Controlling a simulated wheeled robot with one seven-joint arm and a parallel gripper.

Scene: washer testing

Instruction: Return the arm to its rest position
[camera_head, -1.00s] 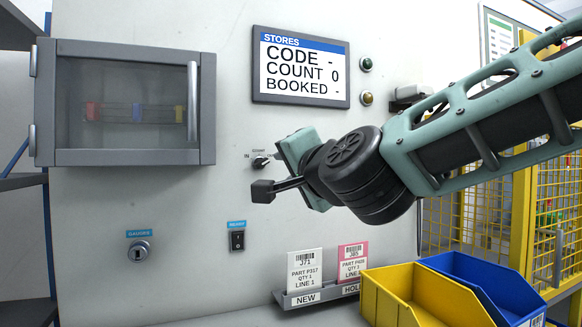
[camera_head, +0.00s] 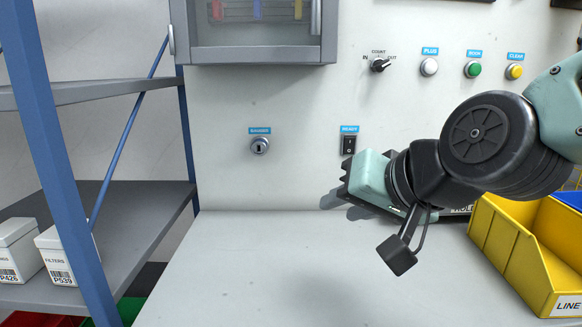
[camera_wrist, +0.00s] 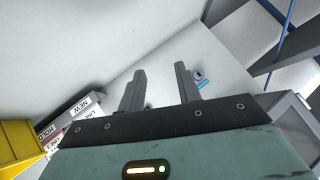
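My gripper (camera_head: 344,190) is at the right of the head view, below the READY switch. It hangs over the back of the worktop and hides most of the card holder (camera_head: 461,210). In the wrist view my gripper (camera_wrist: 160,70) shows two dark fingers set well apart with nothing between them. My arm (camera_head: 488,140) comes in from the right edge, with the wrist bent towards the left.
A yellow bin (camera_head: 512,238) stands close to the right of my wrist. A wall cabinet (camera_head: 254,50) is above, with the READY switch (camera_head: 348,145) and key switch (camera_head: 260,146) below it. Shelving (camera_head: 140,212) is at left. The worktop (camera_head: 270,265) is clear in the middle.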

